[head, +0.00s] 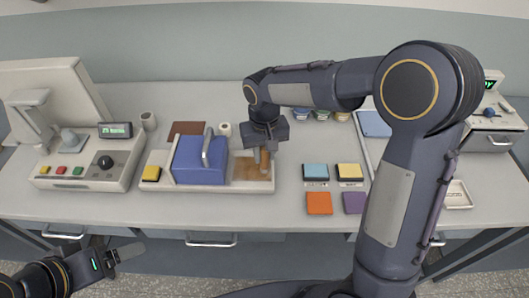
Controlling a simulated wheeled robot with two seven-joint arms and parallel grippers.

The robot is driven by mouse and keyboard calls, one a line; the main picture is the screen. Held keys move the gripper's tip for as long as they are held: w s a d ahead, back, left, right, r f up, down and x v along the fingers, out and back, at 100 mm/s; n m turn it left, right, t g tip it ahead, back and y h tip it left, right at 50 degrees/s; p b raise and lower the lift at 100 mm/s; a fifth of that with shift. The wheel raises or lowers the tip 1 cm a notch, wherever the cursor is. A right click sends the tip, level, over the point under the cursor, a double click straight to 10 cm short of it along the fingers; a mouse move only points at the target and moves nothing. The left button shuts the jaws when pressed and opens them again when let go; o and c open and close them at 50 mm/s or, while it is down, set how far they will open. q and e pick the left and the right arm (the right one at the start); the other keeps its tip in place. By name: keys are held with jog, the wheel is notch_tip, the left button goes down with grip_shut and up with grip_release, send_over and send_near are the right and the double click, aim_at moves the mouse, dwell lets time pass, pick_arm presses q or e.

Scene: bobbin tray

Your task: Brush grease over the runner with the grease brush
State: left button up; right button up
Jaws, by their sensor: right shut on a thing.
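My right gripper (265,149) points down over the right part of a long pale tray (210,188). It is shut on a small brown upright piece, which looks like the handle of the grease brush (265,160). The bristles are too small to make out. Below it is a brown, wood-like surface (248,173) in the tray, possibly the runner; I cannot tell whether the brush touches it. A blue block with a grey handle (200,160) covers the tray's middle. My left gripper (128,252) is at the lower left, in front of the table and away from the tray; its jaw opening is unclear.
A yellow pad (151,173) is at the tray's left end. Coloured squares (319,203) lie right of the tray. A device (492,125) and small dish (457,195) are far right.

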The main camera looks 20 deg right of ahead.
aim_at(264, 148)
jog(key=shift+w+d+p, duration=0.7)
jog(key=shift+w+p, duration=0.15)
jog(key=shift+w, duration=1.65)
jog(key=shift+s+a+b, duration=0.25)
jog(key=shift+s+b, duration=0.05)
jog(key=shift+s, duration=0.6)
jog(key=shift+s+a+b, duration=0.25)
jog(key=shift+s+a, duration=0.05)
jog(key=shift+s, duration=0.65)
jog(key=shift+s+a+b, duration=0.25)
jog(key=shift+s+b, duration=0.05)
jog(key=shift+s, duration=0.6)
jog(key=shift+w+d, duration=0.15)
jog(key=shift+w, duration=0.35)
jog(key=shift+w+d+p, duration=0.7)
jog(key=shift+w+p, duration=0.3)
jog(key=shift+w, duration=1.3)
jog(key=shift+s+a+b, duration=0.3)
jog(key=shift+s, duration=0.65)
jog(key=shift+s+a+b, duration=0.25)
jog(key=shift+s, duration=0.7)
jog(key=shift+s+a+b, duration=0.3)
jog(key=shift+s, duration=0.65)
notch_tip(264, 148, up, 5)
jog(key=p, duration=0.3)
jog(key=shift+f+p, duration=0.2)
jog(key=shift+p, duration=0.15)
jog(key=shift+f, duration=0.1)
